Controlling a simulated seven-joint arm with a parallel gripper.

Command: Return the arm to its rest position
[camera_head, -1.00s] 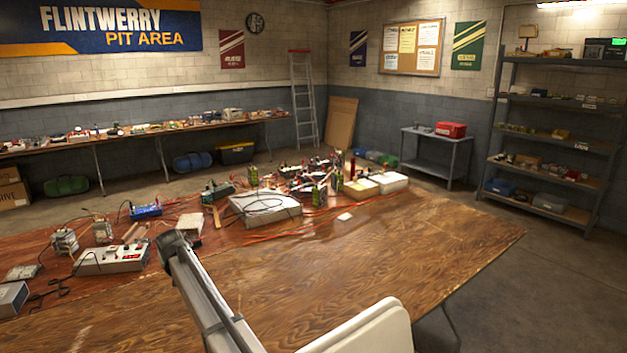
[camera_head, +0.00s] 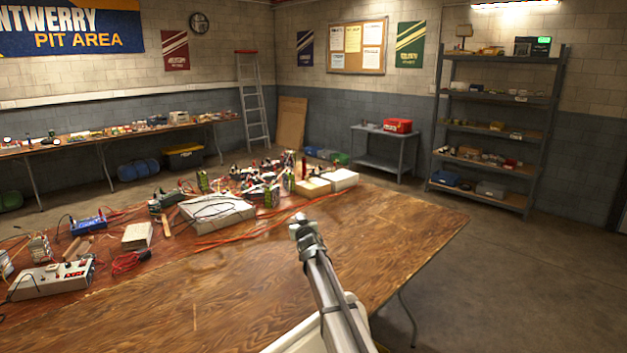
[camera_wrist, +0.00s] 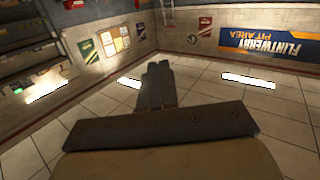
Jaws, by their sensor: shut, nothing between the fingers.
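My arm (camera_head: 328,290) reaches up from the bottom of the head view, over the right part of the wooden table (camera_head: 405,235). Its dark upper end (camera_head: 304,232) is in front of the table top; I cannot make out fingers there. In the wrist view my gripper (camera_wrist: 159,66) shows as two dark fingers side by side, shut with nothing between them. Beyond them the wrist view shows the ceiling tiles, with the walls and banner upside down. No object is near the fingers in that view.
Electronics, cables and a white box (camera_head: 215,213) crowd the table's left and back. The table's front right is bare. A shelf rack (camera_head: 497,120), a small cart (camera_head: 385,150) and a ladder (camera_head: 254,100) stand by the walls. Open floor lies to the right.

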